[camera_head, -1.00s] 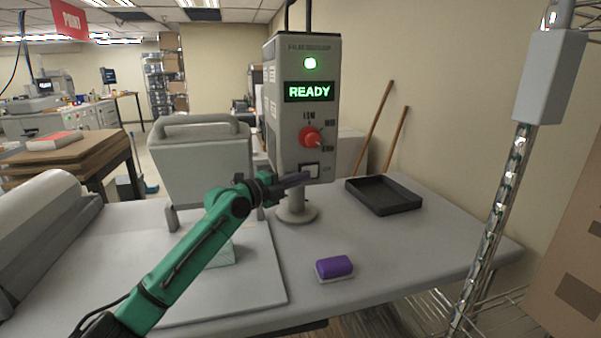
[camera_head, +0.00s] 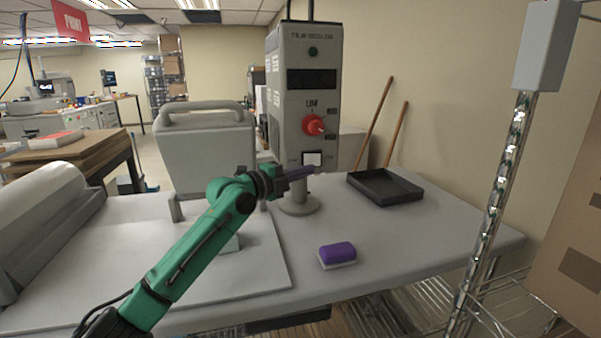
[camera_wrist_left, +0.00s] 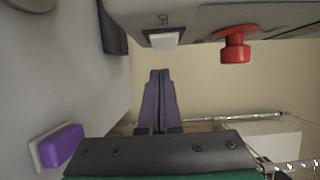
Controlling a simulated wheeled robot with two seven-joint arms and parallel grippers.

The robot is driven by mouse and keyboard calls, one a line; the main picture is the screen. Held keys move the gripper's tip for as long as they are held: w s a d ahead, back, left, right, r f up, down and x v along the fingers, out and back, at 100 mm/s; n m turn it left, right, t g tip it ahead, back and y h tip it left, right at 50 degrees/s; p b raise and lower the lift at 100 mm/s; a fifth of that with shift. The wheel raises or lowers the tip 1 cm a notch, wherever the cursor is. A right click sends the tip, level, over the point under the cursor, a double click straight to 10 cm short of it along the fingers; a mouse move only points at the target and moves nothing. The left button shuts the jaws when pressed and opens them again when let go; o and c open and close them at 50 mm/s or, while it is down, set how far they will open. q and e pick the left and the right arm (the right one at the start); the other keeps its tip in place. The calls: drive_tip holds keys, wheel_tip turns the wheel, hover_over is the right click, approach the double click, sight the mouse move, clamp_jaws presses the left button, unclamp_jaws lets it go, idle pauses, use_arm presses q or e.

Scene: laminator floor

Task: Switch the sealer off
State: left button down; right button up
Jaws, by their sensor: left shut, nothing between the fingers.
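The sealer's control box (camera_head: 291,95) stands on a post at the back of the table. Its display (camera_head: 311,79) is dark and the lamp (camera_head: 312,51) above it is unlit. A red knob (camera_head: 313,125) sits mid-panel, with a white rocker switch (camera_head: 312,158) below it. The knob (camera_wrist_left: 235,46) and switch (camera_wrist_left: 163,41) also show in the left wrist view. My left gripper (camera_head: 312,171) is shut and empty, its purple fingertips just below the switch; in the wrist view the fingertips (camera_wrist_left: 160,74) appear apart from it. My right gripper is not in view.
A purple-topped block (camera_head: 337,254) lies on the table front. A black tray (camera_head: 384,188) is at the back right. A grey handled press (camera_head: 205,150) stands left of the box. A chrome post (camera_head: 492,200) rises at the right. The table between block and tray is clear.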

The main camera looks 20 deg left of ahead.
use_arm(q)
drive_tip(key=s+a+b, duration=0.5)
drive_tip(key=s+a, duration=0.2)
drive_tip(key=a, duration=0.1)
drive_tip(key=shift+r, duration=0.15)
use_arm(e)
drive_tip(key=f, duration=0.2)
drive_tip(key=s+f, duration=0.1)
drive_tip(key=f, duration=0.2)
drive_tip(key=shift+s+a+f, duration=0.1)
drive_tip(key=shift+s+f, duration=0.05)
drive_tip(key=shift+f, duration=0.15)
